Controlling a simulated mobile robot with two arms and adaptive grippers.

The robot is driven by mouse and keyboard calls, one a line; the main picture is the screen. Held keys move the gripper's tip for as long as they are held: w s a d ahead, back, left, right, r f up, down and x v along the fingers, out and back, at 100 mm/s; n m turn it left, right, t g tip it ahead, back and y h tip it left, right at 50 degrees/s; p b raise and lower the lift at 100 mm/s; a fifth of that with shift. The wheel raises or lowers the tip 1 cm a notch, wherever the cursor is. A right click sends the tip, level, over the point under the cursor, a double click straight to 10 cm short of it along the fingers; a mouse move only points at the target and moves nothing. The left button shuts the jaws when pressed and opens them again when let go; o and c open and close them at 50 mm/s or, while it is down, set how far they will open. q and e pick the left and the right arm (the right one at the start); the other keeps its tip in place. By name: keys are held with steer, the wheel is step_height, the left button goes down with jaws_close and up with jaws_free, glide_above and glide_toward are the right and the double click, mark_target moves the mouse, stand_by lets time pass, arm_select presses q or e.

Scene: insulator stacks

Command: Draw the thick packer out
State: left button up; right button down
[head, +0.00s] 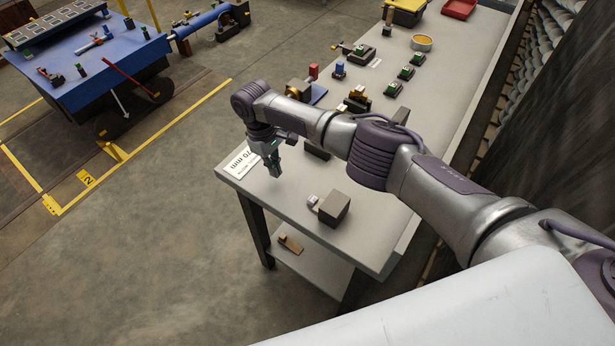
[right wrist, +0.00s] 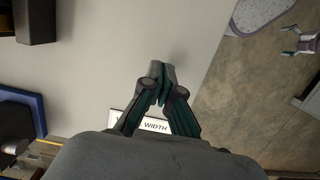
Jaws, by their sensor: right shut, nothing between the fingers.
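My right gripper (head: 276,170) hangs over the near left end of the grey table, beside the white width sign. In the right wrist view its fingers (right wrist: 161,76) are shut together with nothing between them. A dark block (head: 336,207) with a small pale metal piece (head: 313,200) at its left stands on the table's near end, apart from the gripper. I cannot tell which thing is the thick packer.
A brown piece (head: 290,244) lies on the lower shelf. A blue cart (head: 95,55) stands across the floor.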

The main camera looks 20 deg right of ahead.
mark_target(315, 202)
steer(key=s+d+p, duration=0.2)
steer(key=s, duration=0.1)
steer(key=s+r+p, duration=0.1)
steer(key=shift+s+d+p, duration=0.25)
steer(key=shift+d+p, duration=0.15)
steer(key=s+d+p, duration=0.2)
steer(key=shift+s+d, duration=0.2)
steer(key=shift+s, duration=0.15)
steer(key=s+d+p, duration=0.2)
steer(key=s, duration=0.1)
steer(key=shift+d+f+p, duration=0.15)
steer(key=shift+f+p, duration=0.05)
steer(key=shift+p, duration=0.15)
steer(key=shift+f, duration=1)
steer(key=shift+s, duration=0.15)
arm_select(q)
steer(key=s+r, duration=0.4)
steer(key=r, duration=0.4)
steer(key=shift+s+g+b, duration=0.3)
steer(key=shift+s, duration=0.05)
arm_select(e)
steer(key=shift+f, duration=0.1)
